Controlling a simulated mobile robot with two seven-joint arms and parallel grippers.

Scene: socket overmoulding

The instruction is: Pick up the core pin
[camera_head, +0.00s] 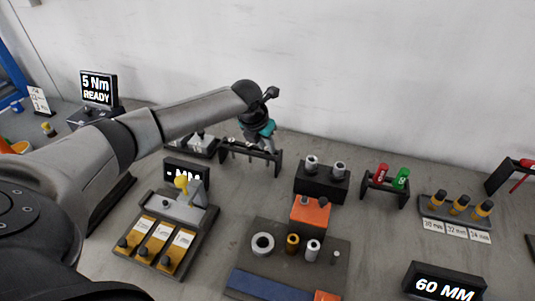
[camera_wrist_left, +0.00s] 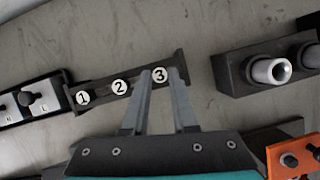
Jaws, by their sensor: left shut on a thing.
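A dark rack (camera_head: 240,157) stands left of centre in the head view and also shows in the left wrist view (camera_wrist_left: 100,91). It holds core pins whose round white heads are marked 1 (camera_wrist_left: 83,97), 2 (camera_wrist_left: 119,87) and 3 (camera_wrist_left: 159,75). My left gripper (camera_head: 273,147) is at the rack's right end. In the left wrist view its two fingers (camera_wrist_left: 162,78) are either side of the pin marked 3, shut on it. That pin still appears in line with the others in the rack. Its shaft is hidden. My right gripper is not in view.
A black block with two grey sleeves (camera_head: 319,184) stands right of the rack. A red and green plug stand (camera_head: 384,190) is beyond it. A plate with an orange block (camera_head: 310,211) lies in front. A yellow-handled fixture (camera_head: 178,212) is front left.

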